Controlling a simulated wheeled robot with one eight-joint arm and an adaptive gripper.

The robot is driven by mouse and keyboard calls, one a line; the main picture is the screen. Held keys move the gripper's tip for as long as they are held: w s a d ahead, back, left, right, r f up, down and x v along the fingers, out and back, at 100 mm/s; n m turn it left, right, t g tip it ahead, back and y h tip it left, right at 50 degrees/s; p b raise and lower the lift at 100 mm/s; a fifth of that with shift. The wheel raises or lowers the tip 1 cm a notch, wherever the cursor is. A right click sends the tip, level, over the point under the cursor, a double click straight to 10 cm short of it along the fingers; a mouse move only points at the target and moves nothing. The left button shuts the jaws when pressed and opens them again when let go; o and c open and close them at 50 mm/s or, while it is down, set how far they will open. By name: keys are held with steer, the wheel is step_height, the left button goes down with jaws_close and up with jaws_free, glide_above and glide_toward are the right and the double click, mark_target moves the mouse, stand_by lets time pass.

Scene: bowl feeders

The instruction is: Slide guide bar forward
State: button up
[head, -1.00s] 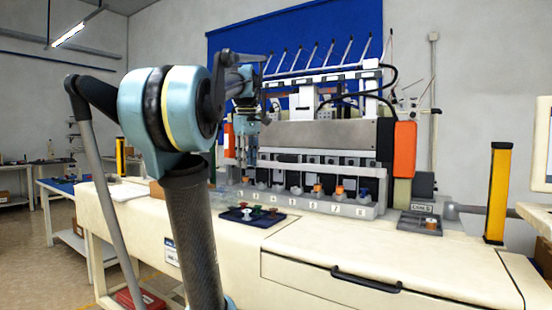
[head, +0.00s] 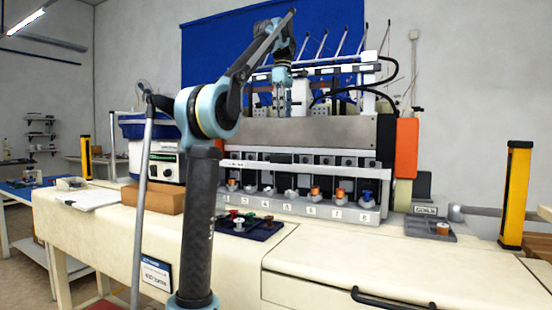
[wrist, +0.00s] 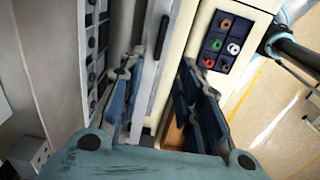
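The guide bar (head: 330,169) looks to be the long pale rail across the front of the winding machine, above the row of numbered spools. My gripper (head: 283,108) hangs high over the machine's left half, fingers down, above the level of the rail and apart from it. In the wrist view my gripper (wrist: 163,105) has its two blue-grey fingers spread wide with nothing held. A pale lengthwise strip (wrist: 150,75) with a dark piece beside it shows between them, lower down; I cannot tell for sure whether it is the guide bar.
A dark tray (head: 250,228) with coloured spools lies on the bench before the machine; it also shows in the wrist view (wrist: 213,57). An instrument (head: 163,168) stands on a brown box at left. A yellow-black post (head: 515,195) stands right. The front bench top is largely clear.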

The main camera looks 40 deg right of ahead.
mark_target(283, 165)
steer(key=f, duration=1.7)
steer(key=shift+w+a, duration=0.1)
steer(key=shift+a, duration=0.1)
jaws_close()
